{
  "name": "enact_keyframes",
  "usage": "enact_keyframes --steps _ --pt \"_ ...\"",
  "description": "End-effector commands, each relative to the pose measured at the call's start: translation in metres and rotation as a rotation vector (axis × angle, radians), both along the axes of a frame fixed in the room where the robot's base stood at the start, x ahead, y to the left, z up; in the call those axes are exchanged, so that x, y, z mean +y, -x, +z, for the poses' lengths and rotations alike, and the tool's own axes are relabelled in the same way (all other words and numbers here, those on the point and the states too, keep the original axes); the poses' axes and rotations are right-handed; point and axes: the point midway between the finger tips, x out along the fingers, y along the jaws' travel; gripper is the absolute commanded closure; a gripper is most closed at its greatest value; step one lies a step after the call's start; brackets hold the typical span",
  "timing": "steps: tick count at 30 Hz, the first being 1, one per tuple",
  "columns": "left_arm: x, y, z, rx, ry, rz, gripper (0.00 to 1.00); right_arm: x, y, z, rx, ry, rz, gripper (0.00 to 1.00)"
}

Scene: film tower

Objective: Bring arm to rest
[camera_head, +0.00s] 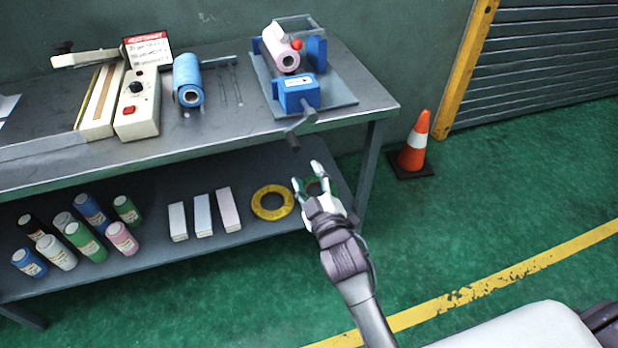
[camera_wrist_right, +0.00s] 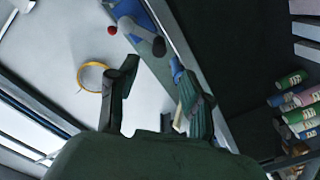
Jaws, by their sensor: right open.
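My right gripper (camera_head: 311,180) is open and empty in the head view. It is in front of the workbench's right end, and in the picture it overlaps the lower shelf beside the yellow tape ring. The wrist view also shows its two spread fingers (camera_wrist_right: 160,100) with nothing held between them. My right arm reaches up from the bottom of the head view. My left gripper is in neither view.
The metal bench (camera_head: 230,125) carries a sealer (camera_head: 137,105), a blue roll (camera_head: 187,82) and a crank device (camera_head: 297,92). The lower shelf (camera_head: 250,180) holds several bottles, boxes and a yellow ring (camera_head: 272,202). An orange cone (camera_head: 414,145) stands right. The green floor beyond is clear.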

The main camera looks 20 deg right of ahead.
Motion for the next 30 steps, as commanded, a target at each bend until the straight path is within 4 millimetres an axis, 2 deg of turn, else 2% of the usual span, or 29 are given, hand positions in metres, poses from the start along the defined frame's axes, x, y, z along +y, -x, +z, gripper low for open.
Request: enact_keyframes --steps 8,11,14,17,18,20,21,24,26,27,29,30 --pt "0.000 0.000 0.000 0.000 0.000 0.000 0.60 0.000 0.000 -0.001 0.003 0.000 0.000 0.51" --pt "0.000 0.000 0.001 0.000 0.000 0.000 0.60 0.002 0.000 -0.018 0.037 -0.010 0.008 0.51" --pt "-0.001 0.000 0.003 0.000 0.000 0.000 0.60 0.007 0.005 -0.063 0.132 -0.038 0.024 0.51" --pt "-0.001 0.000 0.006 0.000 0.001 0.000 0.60 0.012 0.020 -0.130 0.275 -0.083 0.038 0.51" --pt "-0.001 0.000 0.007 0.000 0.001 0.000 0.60 0.013 0.030 -0.160 0.339 -0.104 0.042 0.51" --pt "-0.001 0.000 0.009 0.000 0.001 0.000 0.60 0.013 0.048 -0.203 0.435 -0.134 0.039 0.51" --pt "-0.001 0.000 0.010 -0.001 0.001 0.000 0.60 0.012 0.062 -0.231 0.497 -0.155 0.035 0.51" --pt "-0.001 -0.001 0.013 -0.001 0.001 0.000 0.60 0.007 0.103 -0.296 0.652 -0.201 0.014 0.51" --pt "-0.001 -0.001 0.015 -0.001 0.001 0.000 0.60 0.002 0.132 -0.332 0.744 -0.228 -0.006 0.51" --pt "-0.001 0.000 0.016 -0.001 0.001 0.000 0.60 -0.002 0.153 -0.354 0.804 -0.244 -0.022 0.51" --pt "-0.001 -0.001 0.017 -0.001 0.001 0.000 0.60 -0.009 0.187 -0.385 0.895 -0.268 -0.051 0.51" --pt "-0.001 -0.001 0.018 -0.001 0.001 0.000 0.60 -0.015 0.210 -0.404 0.952 -0.283 -0.072 0.51"
